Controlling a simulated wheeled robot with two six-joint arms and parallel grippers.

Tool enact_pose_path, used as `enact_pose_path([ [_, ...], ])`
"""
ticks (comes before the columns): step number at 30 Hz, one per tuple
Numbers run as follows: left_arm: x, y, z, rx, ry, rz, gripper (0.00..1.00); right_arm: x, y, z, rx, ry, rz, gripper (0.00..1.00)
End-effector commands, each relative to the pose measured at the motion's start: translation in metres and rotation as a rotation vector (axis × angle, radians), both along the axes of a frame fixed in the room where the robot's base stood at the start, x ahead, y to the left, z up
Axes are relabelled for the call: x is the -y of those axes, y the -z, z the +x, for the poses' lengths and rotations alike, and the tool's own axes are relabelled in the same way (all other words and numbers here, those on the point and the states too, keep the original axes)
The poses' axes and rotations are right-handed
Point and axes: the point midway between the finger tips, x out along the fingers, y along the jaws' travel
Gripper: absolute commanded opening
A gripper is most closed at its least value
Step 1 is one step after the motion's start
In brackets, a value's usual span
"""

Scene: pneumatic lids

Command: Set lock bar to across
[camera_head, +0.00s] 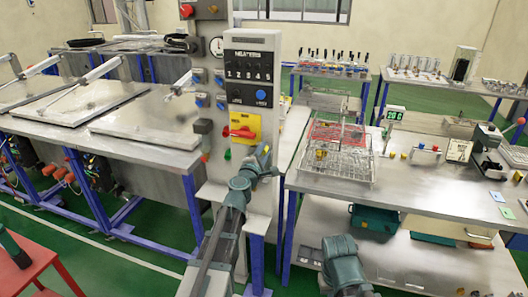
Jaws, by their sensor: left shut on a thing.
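A yellow plate (245,126) with a red handle (242,132) is on the front of the grey control column. The handle, which looks like the lock bar, lies roughly level across the plate. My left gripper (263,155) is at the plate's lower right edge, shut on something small. Its fingers hide the contact, but the red handle is the nearest part. My right arm shows at the bottom, right of the column; its gripper cannot be made out.
The grey column (250,50) carries a numbered panel and several buttons. White lids (150,115) lie on the benches at left. A steel table (400,190) with a wire rack (335,155) stands close at right. A red stool (40,270) is at lower left.

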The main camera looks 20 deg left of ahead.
Motion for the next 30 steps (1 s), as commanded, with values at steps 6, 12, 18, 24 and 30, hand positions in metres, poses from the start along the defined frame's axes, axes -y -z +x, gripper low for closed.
enact_pose_path([
  [6,-0.001,-0.001,0.001,0.000,-0.001,-0.005,0.00,0.000,-0.001,0.000,0.000,0.000,0.000,0.00],
  [12,-0.001,-0.001,0.001,0.000,-0.001,-0.006,0.00,0.000,-0.001,0.000,0.000,0.000,0.000,0.00],
  [18,-0.001,-0.001,0.001,0.000,-0.001,-0.006,0.00,0.000,-0.001,0.000,0.000,0.000,0.000,0.00],
  [24,-0.016,-0.001,0.002,0.000,-0.004,-0.006,0.00,0.000,-0.001,0.000,0.000,0.000,0.000,0.00],
  [30,-0.028,-0.001,0.002,0.000,-0.001,-0.007,0.00,0.000,-0.001,0.000,0.000,0.000,0.000,0.00],
])
